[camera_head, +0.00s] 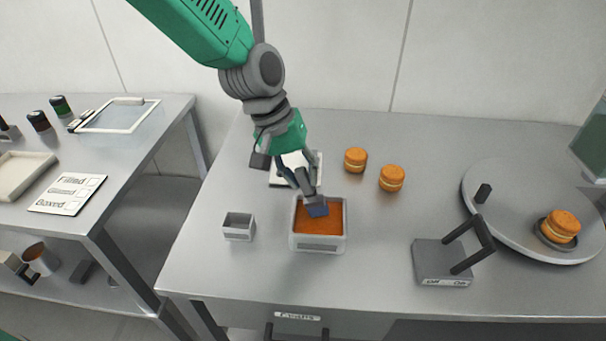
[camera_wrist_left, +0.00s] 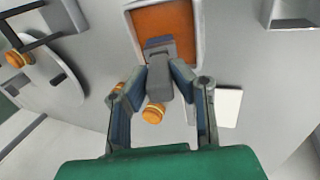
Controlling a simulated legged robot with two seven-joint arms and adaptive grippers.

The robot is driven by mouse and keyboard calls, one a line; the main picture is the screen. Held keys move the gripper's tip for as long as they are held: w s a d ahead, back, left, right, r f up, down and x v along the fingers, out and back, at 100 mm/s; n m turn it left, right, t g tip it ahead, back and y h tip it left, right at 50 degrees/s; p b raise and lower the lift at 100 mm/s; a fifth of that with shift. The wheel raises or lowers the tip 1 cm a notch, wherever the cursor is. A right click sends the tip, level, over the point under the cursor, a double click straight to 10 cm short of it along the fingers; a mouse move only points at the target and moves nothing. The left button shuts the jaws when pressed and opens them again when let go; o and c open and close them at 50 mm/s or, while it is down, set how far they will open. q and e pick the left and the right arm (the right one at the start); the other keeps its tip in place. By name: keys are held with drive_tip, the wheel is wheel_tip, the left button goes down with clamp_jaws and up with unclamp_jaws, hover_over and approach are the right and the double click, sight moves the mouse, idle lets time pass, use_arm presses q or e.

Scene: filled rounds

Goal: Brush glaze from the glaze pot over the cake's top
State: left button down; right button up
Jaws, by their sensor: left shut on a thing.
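In the left wrist view the brush (camera_wrist_left: 159,46) overlaps the near edge of the glaze pot (camera_wrist_left: 200,30). An orange, cream-filled round cake (camera_head: 561,226) sits in a small dark holder on the round grey turntable (camera_head: 500,212) at the right. Two similar cakes (camera_head: 355,160) (camera_head: 391,178) stand behind the pot. My right gripper does not show.
A small empty grey box (camera_head: 239,227) stands left of the pot. A switch block with a dark handle (camera_head: 442,262) stands before the turntable. A side table (camera_head: 120,160) holds jars, a frame and a label card (camera_head: 68,193). The table between pot and turntable is largely clear.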

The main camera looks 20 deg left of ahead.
use_arm(q)
drive_tip(key=shift+d+f, duration=0.15)
drive_tip(key=shift+f, duration=0.05)
drive_tip(key=shift+f, duration=0.2)
drive_tip(key=shift+s+f, duration=0.15)
idle(2.0)
wheel_tip(320, 180, up, 2)
drive_tip(key=p, duration=0.2)
drive_tip(key=shift+p, duration=0.35)
wheel_tip(320, 180, up, 5)
drive_tip(key=p, duration=0.5)
idle(0.4)
